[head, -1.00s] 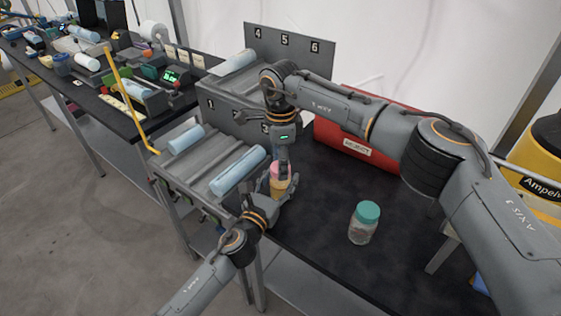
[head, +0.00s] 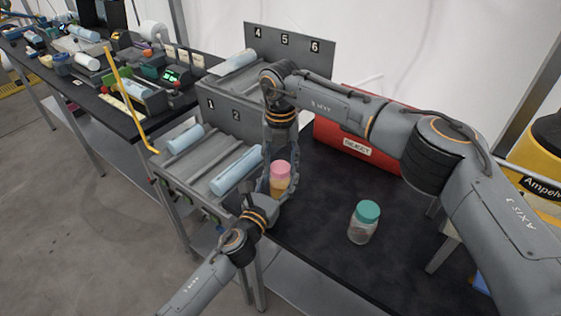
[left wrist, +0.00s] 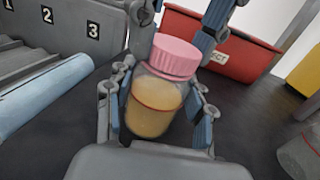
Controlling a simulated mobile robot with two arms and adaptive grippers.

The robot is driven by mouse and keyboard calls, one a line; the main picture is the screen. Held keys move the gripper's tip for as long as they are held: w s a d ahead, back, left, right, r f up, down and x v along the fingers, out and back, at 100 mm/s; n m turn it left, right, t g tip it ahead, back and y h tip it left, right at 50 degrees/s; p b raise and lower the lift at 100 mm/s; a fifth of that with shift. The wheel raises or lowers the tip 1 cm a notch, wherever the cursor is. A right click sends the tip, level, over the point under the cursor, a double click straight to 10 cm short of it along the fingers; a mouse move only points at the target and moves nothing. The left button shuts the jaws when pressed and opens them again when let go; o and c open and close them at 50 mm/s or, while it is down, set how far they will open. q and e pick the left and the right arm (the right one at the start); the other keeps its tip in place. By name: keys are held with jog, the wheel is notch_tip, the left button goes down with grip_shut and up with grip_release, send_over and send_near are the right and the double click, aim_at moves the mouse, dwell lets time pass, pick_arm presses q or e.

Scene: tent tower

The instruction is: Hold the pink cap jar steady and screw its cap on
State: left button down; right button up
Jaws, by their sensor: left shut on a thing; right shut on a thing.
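The pink cap jar, a clear jar with yellowish contents, stands upright near the table's front-left edge; its body (left wrist: 152,106) shows between the fingers of my left gripper (left wrist: 157,112). The pink cap (left wrist: 173,55) sits on the jar's mouth. In the head view the cap (head: 281,169) is above the jar body (head: 279,186). My left gripper (head: 276,196) is shut around the body from the front. My right gripper (left wrist: 185,35) reaches down from above, shut on the cap, with a finger on each side. I cannot tell how tightly the cap sits on the thread.
A jar with a teal cap (head: 364,222) stands to the right on the dark table. A red reject bin (head: 344,140) is behind. A numbered grey rack (head: 200,178) with blue rolls is at the left. The dark table between teal jar and bin is clear.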

jog(key=o, duration=1.4)
notch_tip(320, 180, up, 12)
pick_arm(q)
jog(key=shift+c, duration=2.1)
grip_release()
